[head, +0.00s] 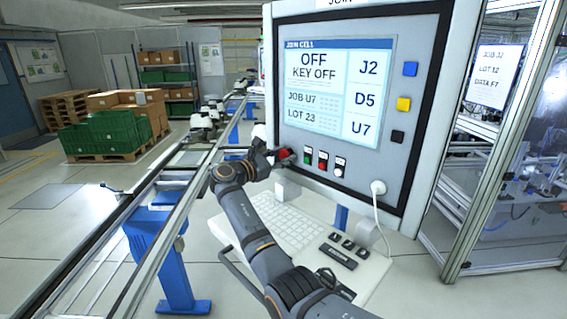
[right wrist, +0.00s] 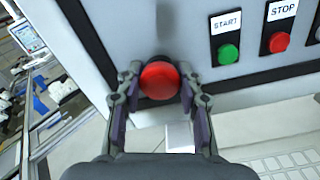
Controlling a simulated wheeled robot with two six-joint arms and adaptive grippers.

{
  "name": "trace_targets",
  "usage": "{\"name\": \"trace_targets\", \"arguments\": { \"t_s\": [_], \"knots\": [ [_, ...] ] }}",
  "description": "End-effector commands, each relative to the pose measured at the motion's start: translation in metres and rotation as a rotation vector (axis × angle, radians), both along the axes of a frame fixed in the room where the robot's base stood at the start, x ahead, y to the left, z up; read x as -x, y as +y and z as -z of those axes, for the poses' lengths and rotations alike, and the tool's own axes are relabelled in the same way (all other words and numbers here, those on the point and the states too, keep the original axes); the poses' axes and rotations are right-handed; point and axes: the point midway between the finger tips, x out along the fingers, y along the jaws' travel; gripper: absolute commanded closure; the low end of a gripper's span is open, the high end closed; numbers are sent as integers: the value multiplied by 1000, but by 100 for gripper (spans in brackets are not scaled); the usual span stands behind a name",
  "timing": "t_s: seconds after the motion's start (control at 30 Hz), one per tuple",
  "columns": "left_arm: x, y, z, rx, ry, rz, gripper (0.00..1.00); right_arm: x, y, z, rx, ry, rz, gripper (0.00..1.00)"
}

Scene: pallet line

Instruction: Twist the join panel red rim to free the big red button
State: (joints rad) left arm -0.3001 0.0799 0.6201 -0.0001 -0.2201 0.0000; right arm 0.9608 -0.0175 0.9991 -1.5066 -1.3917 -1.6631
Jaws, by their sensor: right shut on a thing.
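The join panel (head: 425,60) stands upright, its screen reading OFF and KEY OFF. The big red button (head: 284,154) is at the lower left of the panel face. In the right wrist view the red button (right wrist: 158,80) sits between the two fingers of my right gripper (right wrist: 158,98). The fingers are closed around its sides; the rim behind the cap is mostly hidden. In the head view my right gripper (head: 272,157) is at the button, partly covering it. My left gripper is not in view.
Close to the right of the button are a green START button (right wrist: 228,54) and a red STOP button (right wrist: 279,42). A keyboard shelf (head: 345,272) juts out below the panel. A conveyor rail (head: 150,205) runs on the left.

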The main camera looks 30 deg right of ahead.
Motion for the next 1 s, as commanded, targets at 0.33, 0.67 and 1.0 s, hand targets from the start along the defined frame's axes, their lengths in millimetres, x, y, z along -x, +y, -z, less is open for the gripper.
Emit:
{"name": "trace_targets", "arguments": {
  "t_s": [0.33,0.67,1.0],
  "knots": [
    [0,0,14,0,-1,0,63,0,-1,-1,-22,-116,0,95],
    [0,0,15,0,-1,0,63,0,-1,-3,-24,-131,0,95],
    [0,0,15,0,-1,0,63,0,-1,-2,-24,-129,0,39]
  ]
}}
